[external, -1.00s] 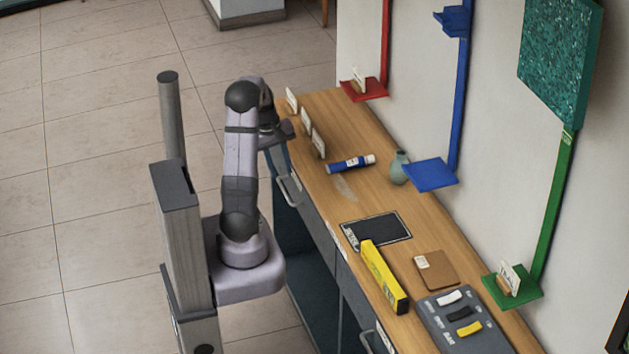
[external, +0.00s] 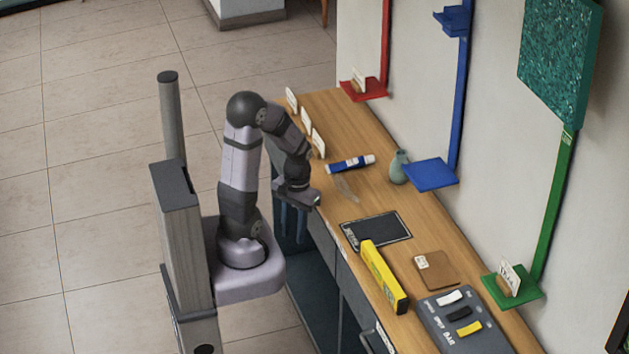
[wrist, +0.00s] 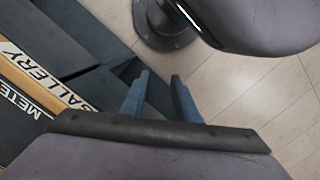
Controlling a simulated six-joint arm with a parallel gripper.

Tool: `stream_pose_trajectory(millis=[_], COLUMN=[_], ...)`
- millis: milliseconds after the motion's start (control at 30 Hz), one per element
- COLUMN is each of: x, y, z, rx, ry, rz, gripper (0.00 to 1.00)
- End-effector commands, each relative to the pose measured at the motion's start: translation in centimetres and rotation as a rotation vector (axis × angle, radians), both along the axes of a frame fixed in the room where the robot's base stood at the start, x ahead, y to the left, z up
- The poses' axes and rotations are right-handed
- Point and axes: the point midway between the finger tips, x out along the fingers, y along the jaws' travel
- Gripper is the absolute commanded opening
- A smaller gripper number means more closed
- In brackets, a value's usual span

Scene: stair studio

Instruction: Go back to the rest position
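My gripper (external: 293,222) hangs in front of the wooden counter's near edge, pointing down, beside the cabinet fronts. In the wrist view its two blue fingers (wrist: 158,98) are apart with nothing between them. My arm is folded close above its base, with the elbow up.
The wooden counter (external: 437,232) holds a blue tube (external: 351,163), a green vase (external: 399,167), a black pad (external: 376,230), a yellow box (external: 384,277), a brown board (external: 436,269) and a grey switch panel (external: 465,322). Small cards stand at its far end. Open floor (external: 80,250) lies left.

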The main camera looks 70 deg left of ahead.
Motion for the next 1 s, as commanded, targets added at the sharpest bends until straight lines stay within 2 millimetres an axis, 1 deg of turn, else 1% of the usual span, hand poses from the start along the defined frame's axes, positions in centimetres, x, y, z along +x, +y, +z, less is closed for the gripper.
stream_pose_trajectory(millis=[33,100,200,400,633,700,867,1000], x=[0.5,1.1,2.2,3.9,4.4,4.5,4.5,4.5], y=[-1.8,-3.8,-6.0,-9.4,-12.9,-12.7,-12.6,-12.6], z=[0.3,0.7,1.3,2.4,2.8,4.6,7.1,9.8], rx=[0.006,0.014,0.026,0.041,0.038,0.039,0.039,0.038], ry=[-0.008,-0.02,-0.046,-0.097,-0.117,-0.117,-0.115,-0.116], rz=[-0.088,-0.185,-0.303,-0.477,-0.638,-0.629,-0.625,-0.624], gripper=[0.28,0.28,0.28,0.28,0.28,0.28,0.28,0.28])
